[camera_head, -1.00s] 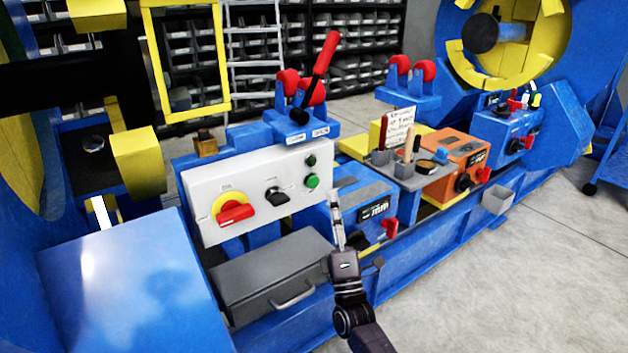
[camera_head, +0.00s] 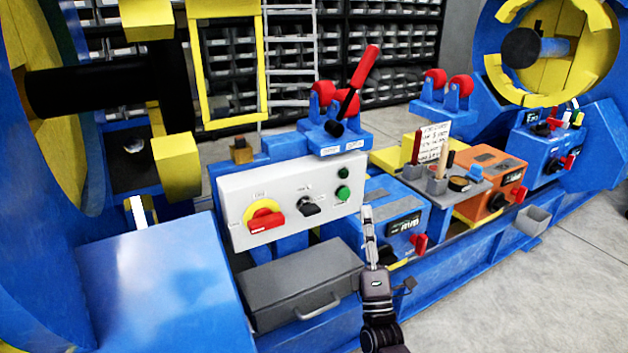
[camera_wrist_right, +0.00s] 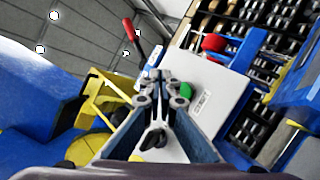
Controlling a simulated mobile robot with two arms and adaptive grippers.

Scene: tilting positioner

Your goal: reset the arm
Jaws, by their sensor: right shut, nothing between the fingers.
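My right gripper (camera_head: 368,222) is shut and empty. It points up in the head view, in front of the blue machine bed and just right of the white control panel (camera_head: 275,178). In the right wrist view the closed fingers (camera_wrist_right: 157,78) lie over the white panel (camera_wrist_right: 212,85), with a green button (camera_wrist_right: 186,91) beside them and a black knob (camera_wrist_right: 154,139) behind, between the finger links. The panel carries a red rotary switch on yellow (camera_head: 265,222), a black selector (camera_head: 312,206) and green buttons (camera_head: 343,192). My left gripper is not in view.
A grey toolbox (camera_head: 290,290) stands below the panel. A lever with a red handle (camera_head: 365,66) rises behind it. An orange unit (camera_head: 495,190) and a grey tray with tools (camera_head: 425,183) are to the right. Clear floor (camera_head: 570,265) lies at front right.

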